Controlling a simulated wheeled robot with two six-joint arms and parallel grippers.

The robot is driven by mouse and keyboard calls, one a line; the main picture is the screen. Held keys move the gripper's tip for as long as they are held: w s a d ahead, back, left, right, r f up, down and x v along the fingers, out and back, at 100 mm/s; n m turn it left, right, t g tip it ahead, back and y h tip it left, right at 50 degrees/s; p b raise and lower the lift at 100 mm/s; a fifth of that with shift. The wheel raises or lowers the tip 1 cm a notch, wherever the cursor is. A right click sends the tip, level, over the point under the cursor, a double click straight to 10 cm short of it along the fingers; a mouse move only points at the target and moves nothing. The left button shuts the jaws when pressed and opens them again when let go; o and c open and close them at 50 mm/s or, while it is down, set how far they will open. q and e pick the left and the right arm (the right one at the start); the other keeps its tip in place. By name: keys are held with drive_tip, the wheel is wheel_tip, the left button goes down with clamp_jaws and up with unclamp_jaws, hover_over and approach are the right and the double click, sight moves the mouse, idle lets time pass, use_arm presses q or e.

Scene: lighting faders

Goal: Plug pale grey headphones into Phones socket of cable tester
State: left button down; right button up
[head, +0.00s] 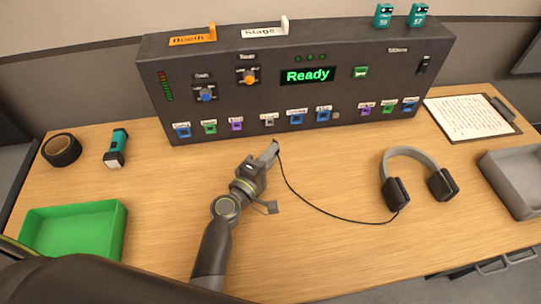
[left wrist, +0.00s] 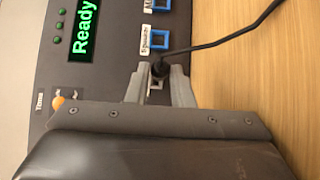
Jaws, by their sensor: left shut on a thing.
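The headphones (head: 407,155), with a pale grey band and dark ear cups, lie on the table right of centre. Their thin black cable runs left to my left gripper (head: 274,148). In the left wrist view this gripper (left wrist: 160,85) is shut on the dark plug (left wrist: 159,68) at the cable's end. The cable tester (head: 300,85) is a dark box at the back with a lit "Ready" display and a row of coloured sockets low on its front. The gripper is in front of this row, apart from the panel. I cannot read which label says Phones. My right gripper is not in view.
A clipboard (head: 508,116) and a grey tray (head: 497,187) are at right. The table's middle front is clear apart from my arm and the cable.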

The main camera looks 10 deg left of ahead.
use_arm(q)
drive_tip(key=shift+w+a+r, duration=0.1)
drive_tip(key=shift+w+a, duration=0.15)
drive_tip(key=shift+w, duration=0.4)
drive_tip(key=shift+w+a, duration=0.25)
drive_tip(key=shift+w, duration=0.35)
drive_tip(key=shift+w+a, duration=0.3)
drive_tip(key=shift+w, duration=0.3)
drive_tip(key=shift+w+a, duration=0.25)
drive_tip(key=shift+w, duration=0.35)
drive_tip(key=shift+w+a, duration=0.15)
drive_tip(key=shift+w, duration=0.2)
drive_tip(key=shift+w+a, duration=0.2)
drive_tip(key=shift+w, duration=0.35)
idle(0.5)
drive_tip(key=shift+r, duration=0.15)
idle(0.5)
